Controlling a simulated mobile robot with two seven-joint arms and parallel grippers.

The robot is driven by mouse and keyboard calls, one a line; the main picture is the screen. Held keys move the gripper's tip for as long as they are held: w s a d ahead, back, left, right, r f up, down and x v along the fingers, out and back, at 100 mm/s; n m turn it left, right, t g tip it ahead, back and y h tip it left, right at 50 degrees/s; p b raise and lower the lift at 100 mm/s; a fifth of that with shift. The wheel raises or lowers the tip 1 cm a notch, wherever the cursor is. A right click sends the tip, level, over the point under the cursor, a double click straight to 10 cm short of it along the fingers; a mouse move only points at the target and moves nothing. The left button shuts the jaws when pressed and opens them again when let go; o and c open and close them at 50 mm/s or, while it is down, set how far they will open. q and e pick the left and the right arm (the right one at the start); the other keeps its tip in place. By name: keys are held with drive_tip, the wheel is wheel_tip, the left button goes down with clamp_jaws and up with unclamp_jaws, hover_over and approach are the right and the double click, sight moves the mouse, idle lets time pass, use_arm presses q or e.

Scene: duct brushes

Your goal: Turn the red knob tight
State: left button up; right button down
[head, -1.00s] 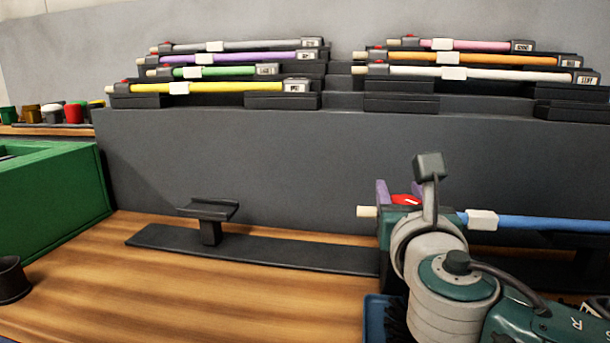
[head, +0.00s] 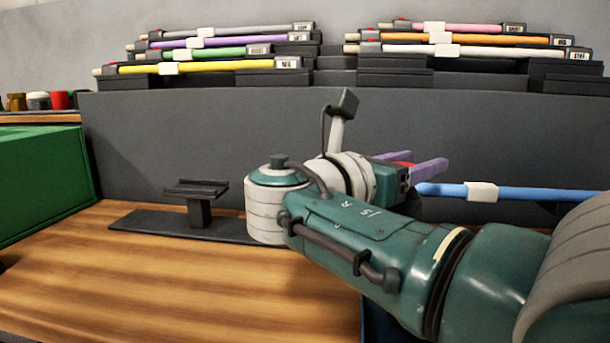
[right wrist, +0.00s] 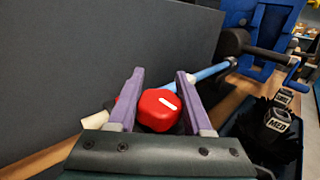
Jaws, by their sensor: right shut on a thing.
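The red knob (right wrist: 158,110) with a white mark on top sits between the two purple fingers of my right gripper (right wrist: 160,78) in the right wrist view. The fingers are shut on its sides. In the head view only a sliver of the knob (head: 404,164) shows between the purple fingers (head: 432,168). The blue rod (head: 540,194) of the brush lies just beyond them, with a white sleeve around it; its cream end (right wrist: 95,120) shows in the right wrist view. My right arm hides the holder below. My left gripper is out of view.
A dark stand (head: 199,206) on a flat base is left of my wrist. A green bin (head: 42,185) is at far left. Racks of coloured rods (head: 200,68) stand behind on a grey step. The right wrist view shows black bristles and labelled blocks (right wrist: 277,122) at right.

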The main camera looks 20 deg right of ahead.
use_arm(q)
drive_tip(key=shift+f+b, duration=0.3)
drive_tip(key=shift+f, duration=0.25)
use_arm(e)
drive_tip(key=shift+s+m+g, duration=0.1)
drive_tip(key=shift+m+g, duration=0.2)
drive_tip(key=shift+g, duration=0.2)
drive_tip(key=shift+d, duration=0.1)
drive_tip(key=shift+c, duration=1.6)
unclamp_jaws()
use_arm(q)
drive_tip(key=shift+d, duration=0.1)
